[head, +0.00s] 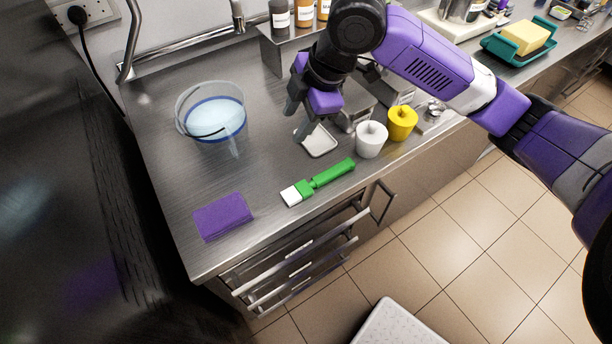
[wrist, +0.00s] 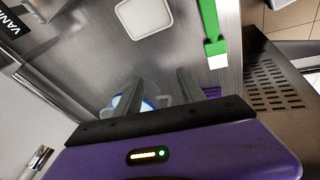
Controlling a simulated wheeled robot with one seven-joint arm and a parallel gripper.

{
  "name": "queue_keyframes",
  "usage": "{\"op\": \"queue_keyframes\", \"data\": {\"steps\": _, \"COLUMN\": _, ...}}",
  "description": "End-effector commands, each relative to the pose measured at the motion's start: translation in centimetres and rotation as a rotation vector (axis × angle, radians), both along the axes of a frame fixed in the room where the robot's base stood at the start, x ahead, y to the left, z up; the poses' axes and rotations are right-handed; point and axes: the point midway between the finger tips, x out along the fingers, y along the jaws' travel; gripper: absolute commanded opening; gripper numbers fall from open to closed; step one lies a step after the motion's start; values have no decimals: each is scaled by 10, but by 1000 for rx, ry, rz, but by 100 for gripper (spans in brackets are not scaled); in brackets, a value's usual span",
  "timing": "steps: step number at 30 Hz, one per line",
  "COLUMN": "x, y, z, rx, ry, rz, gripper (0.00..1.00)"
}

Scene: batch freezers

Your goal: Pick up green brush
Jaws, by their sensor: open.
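The green brush (head: 329,175) lies flat on the steel counter near its front edge, its white bristle end toward the left and its green handle toward the right. In the wrist view the green brush (wrist: 209,22) shows at the upper right, handle cut off by the top edge, white bristles pointing down. My gripper (head: 297,122) is open and empty above the counter, behind and a little left of the brush. Its two dark fingers (wrist: 160,92) are apart in the wrist view, with the brush to their upper right. Nothing hides the brush in the head view.
A clear bucket of bluish liquid (head: 214,118) stands at left. A purple cloth (head: 223,216) lies left of the brush. A small white tray (head: 320,142) lies behind it. A white pot (head: 371,140) and a yellow pot (head: 402,123) stand to its right. The counter around the brush's bristle end is clear.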

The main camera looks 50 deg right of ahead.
Motion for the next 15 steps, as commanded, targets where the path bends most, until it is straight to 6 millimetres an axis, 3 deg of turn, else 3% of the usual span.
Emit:
{"op": "queue_keyframes", "data": {"steps": 3, "x": -42, "y": -7, "z": -23, "rx": -63, "ry": 196, "rz": 79, "gripper": 47}}
{"op": "queue_keyframes", "data": {"steps": 6, "x": -66, "y": -14, "z": -28, "rx": -95, "ry": 298, "rz": 127, "gripper": 47}}
{"op": "queue_keyframes", "data": {"steps": 10, "x": -83, "y": -21, "z": -29, "rx": -127, "ry": 364, "rz": 168, "gripper": 47}}
{"op": "queue_keyframes", "data": {"steps": 15, "x": -85, "y": -22, "z": -42, "rx": -133, "ry": 371, "rz": 181, "gripper": 47}}
